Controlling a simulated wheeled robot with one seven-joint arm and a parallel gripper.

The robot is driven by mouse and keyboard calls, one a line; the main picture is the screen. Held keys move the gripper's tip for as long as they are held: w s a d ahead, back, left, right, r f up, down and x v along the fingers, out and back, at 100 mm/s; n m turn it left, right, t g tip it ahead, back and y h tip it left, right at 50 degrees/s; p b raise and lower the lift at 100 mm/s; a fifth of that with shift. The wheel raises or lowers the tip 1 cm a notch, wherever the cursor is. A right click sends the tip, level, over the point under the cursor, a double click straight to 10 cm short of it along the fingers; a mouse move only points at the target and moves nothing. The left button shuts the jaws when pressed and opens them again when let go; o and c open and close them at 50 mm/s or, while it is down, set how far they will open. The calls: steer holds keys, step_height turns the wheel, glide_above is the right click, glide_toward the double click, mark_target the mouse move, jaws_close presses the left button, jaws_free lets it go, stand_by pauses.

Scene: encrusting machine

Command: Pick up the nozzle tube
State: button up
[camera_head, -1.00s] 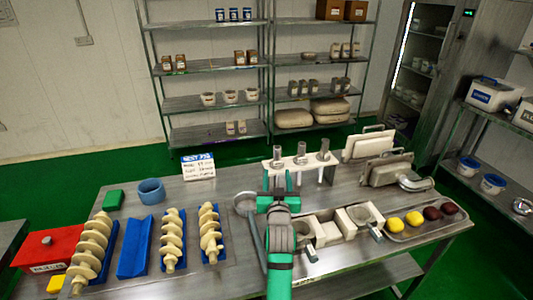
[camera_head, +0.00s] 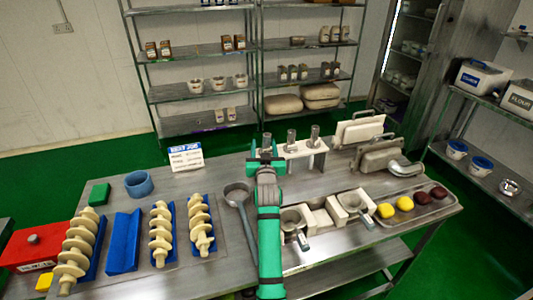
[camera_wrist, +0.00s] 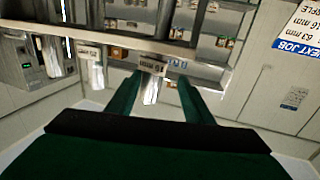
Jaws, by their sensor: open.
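Several grey metal nozzle tubes stand upright in a white rack at the back middle of the table. In the head view these are a right one (camera_head: 314,133), a middle one (camera_head: 291,137) and a left one (camera_head: 266,140), partly hidden by my gripper (camera_head: 266,161). My gripper is open in front of the left tube. The wrist view is upside down; the open fingers (camera_wrist: 158,92) spread on either side of a tube's shiny end (camera_wrist: 150,90), below a tag (camera_wrist: 152,67) reading about 16 mm. I cannot tell whether they touch it.
A sign (camera_head: 186,157) reading NEXT JOB stands left of the rack. White blocks and hoppers (camera_head: 325,219) and a tray of colored balls (camera_head: 440,207) are right. Cream augers (camera_head: 160,235) lie left.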

steer(key=shift+w+d, duration=0.25)
steer(key=shift+w, duration=0.35)
steer(key=shift+w+d, duration=0.2)
steer(key=shift+w, duration=0.35)
steer(key=shift+d, duration=0.35)
steer(key=c, duration=0.3)
steer(key=shift+s+d, duration=0.1)
steer(key=c, duration=0.5)
jaws_close()
steer(key=shift+a, duration=0.6)
steer(key=shift+r, duration=0.1)
